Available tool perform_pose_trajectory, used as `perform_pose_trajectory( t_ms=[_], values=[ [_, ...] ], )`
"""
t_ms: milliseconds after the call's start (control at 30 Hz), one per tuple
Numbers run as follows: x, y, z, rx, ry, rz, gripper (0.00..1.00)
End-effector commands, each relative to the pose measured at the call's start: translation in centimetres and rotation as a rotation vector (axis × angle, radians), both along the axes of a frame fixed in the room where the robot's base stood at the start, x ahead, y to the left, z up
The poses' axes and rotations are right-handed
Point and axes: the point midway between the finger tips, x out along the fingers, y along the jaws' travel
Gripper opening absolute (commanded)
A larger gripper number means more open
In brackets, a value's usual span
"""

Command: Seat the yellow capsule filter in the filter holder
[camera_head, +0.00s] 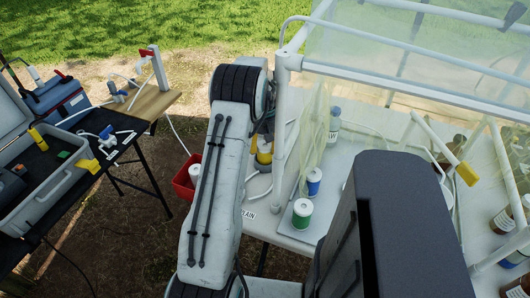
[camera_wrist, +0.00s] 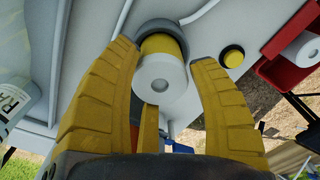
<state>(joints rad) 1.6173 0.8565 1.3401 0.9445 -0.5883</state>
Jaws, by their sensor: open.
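The yellow capsule filter (camera_wrist: 160,44), with a white end, is between the fingers of my gripper (camera_wrist: 164,56) in the wrist view. A grey ring, apparently the filter holder (camera_wrist: 170,23), curves around its far end. The capsule appears to stand inside the ring; how deep it sits is hidden. My gripper is open, one yellow finger on each side, with gaps showing beside the capsule. In the head view my arm hides most of this spot.
A red bin (camera_head: 182,182) with a white roll stands left of my arm. Bottles with blue (camera_head: 313,182) and green (camera_head: 302,213) labels stand on the white table to the right, near a clear-sheeted white frame (camera_head: 283,110). An open grey case (camera_head: 50,202) lies far left.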

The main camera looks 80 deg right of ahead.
Motion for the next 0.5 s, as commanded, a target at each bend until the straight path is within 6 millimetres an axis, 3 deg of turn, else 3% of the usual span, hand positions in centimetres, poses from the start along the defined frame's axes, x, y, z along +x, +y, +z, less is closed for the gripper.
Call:
perform_pose_trajectory(
  t_ms=[200, 500],
  values=[
    [0.0, -0.1, 4.0, -0.004, 0.000, 0.000, 0.54],
    [0.0, -0.1, 7.6, -0.001, 0.000, 0.000, 0.54]
  ],
)
